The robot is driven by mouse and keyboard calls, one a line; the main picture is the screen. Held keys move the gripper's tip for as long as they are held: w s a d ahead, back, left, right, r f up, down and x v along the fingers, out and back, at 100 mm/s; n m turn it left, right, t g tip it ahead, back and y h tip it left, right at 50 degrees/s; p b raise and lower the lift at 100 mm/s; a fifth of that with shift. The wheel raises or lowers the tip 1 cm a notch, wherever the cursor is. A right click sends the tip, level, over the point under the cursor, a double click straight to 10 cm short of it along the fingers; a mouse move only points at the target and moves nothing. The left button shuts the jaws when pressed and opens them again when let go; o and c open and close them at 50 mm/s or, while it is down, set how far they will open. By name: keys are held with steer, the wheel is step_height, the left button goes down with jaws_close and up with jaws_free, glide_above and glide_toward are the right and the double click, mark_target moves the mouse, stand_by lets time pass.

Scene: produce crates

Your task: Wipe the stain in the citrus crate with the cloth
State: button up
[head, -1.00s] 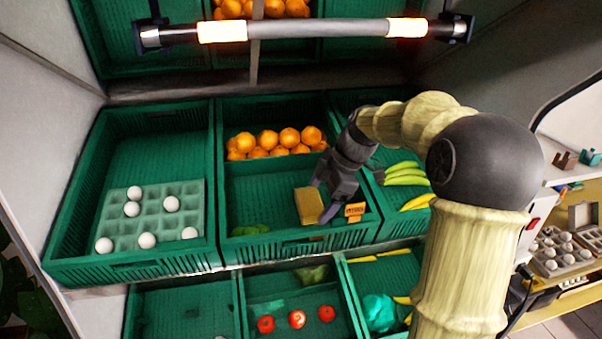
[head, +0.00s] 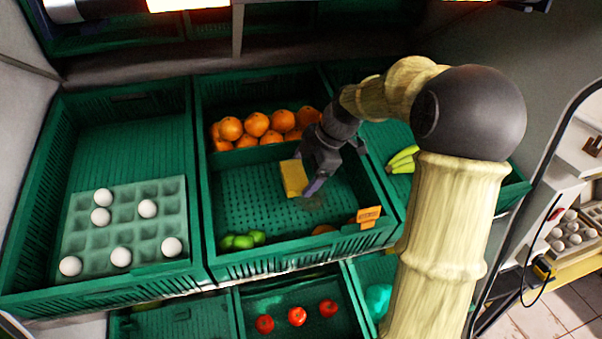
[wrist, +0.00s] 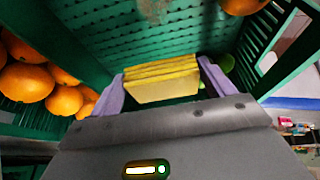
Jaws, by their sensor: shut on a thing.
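My gripper (head: 305,172) is shut on a folded yellow cloth (head: 292,178), inside the middle, citrus crate (head: 290,262). The cloth also shows in the wrist view (wrist: 162,80), between the two purple fingers. In the wrist view the stain (wrist: 154,8) is a speckled patch at the top, beyond the cloth. Whether the cloth touches the floor I cannot tell.
Oranges (head: 257,124) fill the crate's back compartment behind a divider. An egg tray (head: 125,220) is in the left crate, bananas (head: 402,158) in the right one.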

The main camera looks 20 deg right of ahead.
mark_target(303, 181)
steer(key=shift+w+f, duration=0.2)
steer(key=shift+f, duration=1.15)
steer(key=shift+w+f+b, duration=0.2)
steer(key=shift+f+b, duration=0.35)
steer(key=shift+w+d+f+b, duration=0.15)
steer(key=shift+f+b, duration=0.25)
steer(key=shift+f, duration=0.35)
steer(key=shift+w+a+f+b, duration=0.1)
steer(key=shift+f+b, duration=0.25)
steer(key=shift+f, duration=0.4)
steer(key=shift+w+f+b, duration=0.35)
steer(key=shift+w+f, duration=0.05)
steer(key=shift+f, duration=0.45)
steer(key=shift+s+r, duration=0.1)
steer(key=shift+s, duration=0.1)
steer(key=shift+w, duration=0.15)
